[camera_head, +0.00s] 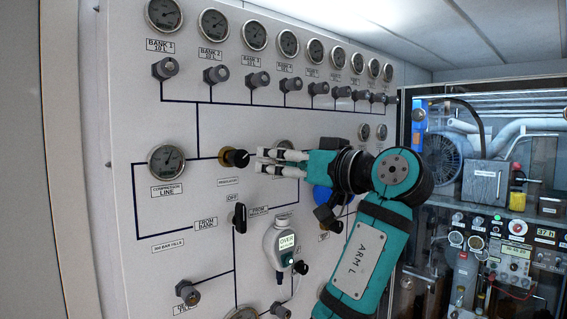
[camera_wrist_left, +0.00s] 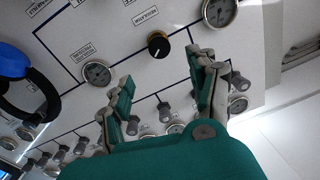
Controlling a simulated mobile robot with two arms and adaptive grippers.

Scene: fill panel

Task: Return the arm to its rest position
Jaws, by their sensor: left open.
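My left arm (camera_head: 365,255), teal and marked ARM L, rises from the lower right and bends left at its elbow joint. My left gripper (camera_head: 264,161) is open and empty in front of the white panel (camera_head: 115,125). Its pale fingers point left toward the black regulator knob (camera_head: 237,158) with a brass base. In the left wrist view the knob (camera_wrist_left: 158,45) shows just beyond the open gap between the fingers (camera_wrist_left: 163,75). The fingers appear apart from it. The hand hides part of a gauge and some labels. My right gripper is not in view.
A row of bank gauges (camera_head: 214,25) and grey valve knobs (camera_head: 216,74) lies above the gripper. A black selector (camera_head: 239,217) and a device with a green OVER screen (camera_head: 287,243) lie below. A blue rounded object (camera_head: 322,194) sits close under the hand. Machinery (camera_head: 486,185) stands at right.

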